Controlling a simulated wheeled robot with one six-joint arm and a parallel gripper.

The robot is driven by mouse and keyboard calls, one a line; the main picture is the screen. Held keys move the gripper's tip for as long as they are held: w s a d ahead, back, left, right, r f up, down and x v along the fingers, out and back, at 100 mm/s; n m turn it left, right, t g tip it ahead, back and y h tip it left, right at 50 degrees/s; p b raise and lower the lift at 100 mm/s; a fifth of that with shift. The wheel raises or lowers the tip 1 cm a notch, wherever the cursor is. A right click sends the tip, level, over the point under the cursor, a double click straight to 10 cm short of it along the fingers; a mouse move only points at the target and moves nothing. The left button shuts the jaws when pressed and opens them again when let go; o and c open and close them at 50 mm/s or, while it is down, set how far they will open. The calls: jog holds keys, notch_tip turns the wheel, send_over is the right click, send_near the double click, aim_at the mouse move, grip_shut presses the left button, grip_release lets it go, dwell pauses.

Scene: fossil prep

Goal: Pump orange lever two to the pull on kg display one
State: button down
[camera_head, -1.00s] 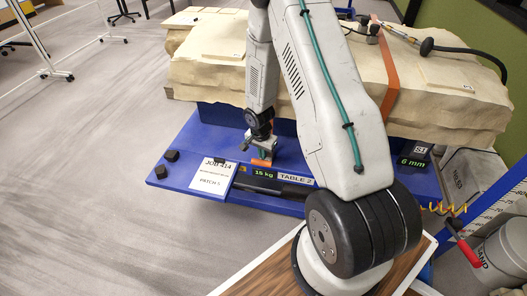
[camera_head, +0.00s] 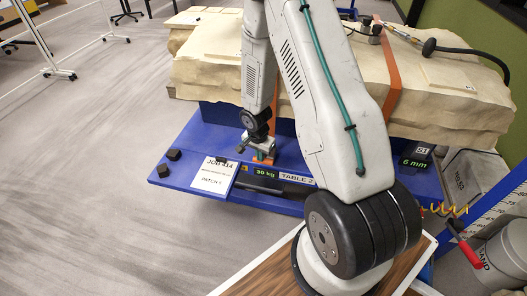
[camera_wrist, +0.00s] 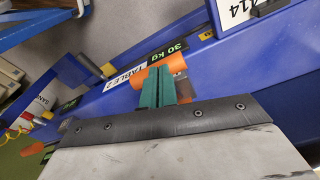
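The orange lever (camera_head: 259,160) is at the front edge of the blue table (camera_head: 200,148), just behind a kg display (camera_head: 264,171) reading 30 kg beside a "TABLE 2" label (camera_head: 297,178). My gripper (camera_head: 264,150) is down at the lever. In the wrist view its teal fingers (camera_wrist: 160,88) lie side by side, seemingly shut together, over the orange lever (camera_wrist: 174,63). Orange shows on both sides of them, so they look against the lever rather than around it. The exact contact is hidden. The kg display (camera_wrist: 167,50) also reads 30 kg there.
A large pale rock slab (camera_head: 440,85) with an orange strap (camera_head: 391,75) lies behind. A white job card (camera_head: 215,177) and black knobs (camera_head: 174,154) are at the left. Open floor (camera_head: 80,190) lies further left.

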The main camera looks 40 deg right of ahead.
notch_tip(320, 180, up, 7)
jog(key=a, duration=0.1)
jog(key=shift+s+a+r, duration=0.15)
jog(key=shift+s+a, duration=0.1)
dwell(1.5)
jog(key=d+r, duration=0.1)
jog(key=w+d+r, duration=0.1)
jog(key=d, duration=0.1)
jog(key=shift+w+d+r, duration=0.15)
jog(key=shift+d+r, duration=0.15)
jog(key=shift+w+d+f, duration=0.1)
jog(key=shift+d+f, duration=0.05)
jog(key=shift+f, duration=1.55)
jog(key=shift+d+f, duration=0.1)
jog(key=shift+f, duration=1.6)
jog(key=shift+d, duration=0.1)
